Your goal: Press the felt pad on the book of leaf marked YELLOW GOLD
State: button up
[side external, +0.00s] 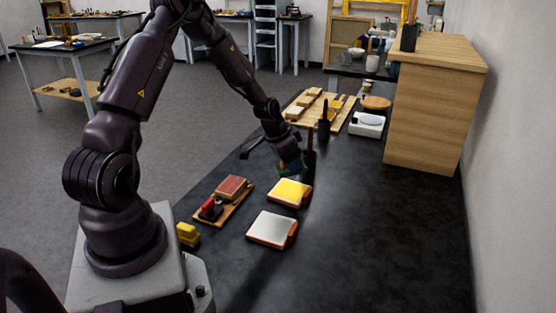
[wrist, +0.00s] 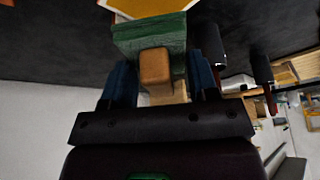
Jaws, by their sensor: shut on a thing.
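My gripper (side external: 289,166) is above the black worktop, just behind the book with the yellow-gold leaf (side external: 290,193). In the wrist view its blue fingers (wrist: 162,85) are shut on the wooden handle (wrist: 155,68) of a green felt pad (wrist: 150,36). The pad's green face is turned away from the palm. Part of the yellow leaf (wrist: 138,5) shows past the pad at the top edge of the wrist view. A second book with a silvery white leaf (side external: 272,228) lies nearer the camera. No marking on either book is readable. I cannot tell whether the pad touches anything.
Left of the books, a wooden tray (side external: 239,205) holds a reddish block and a red-and-black item. Yellow blocks (side external: 187,234) lie near my base. Dark upright cylinders (side external: 323,128) stand behind the gripper. A wooden cabinet (side external: 430,115) is at back right. The right worktop is clear.

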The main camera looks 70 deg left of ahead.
aim_at(294, 189)
jog(key=shift+f, duration=3)
jog(key=shift+f, duration=0.5)
jog(key=shift+r, duration=3.55)
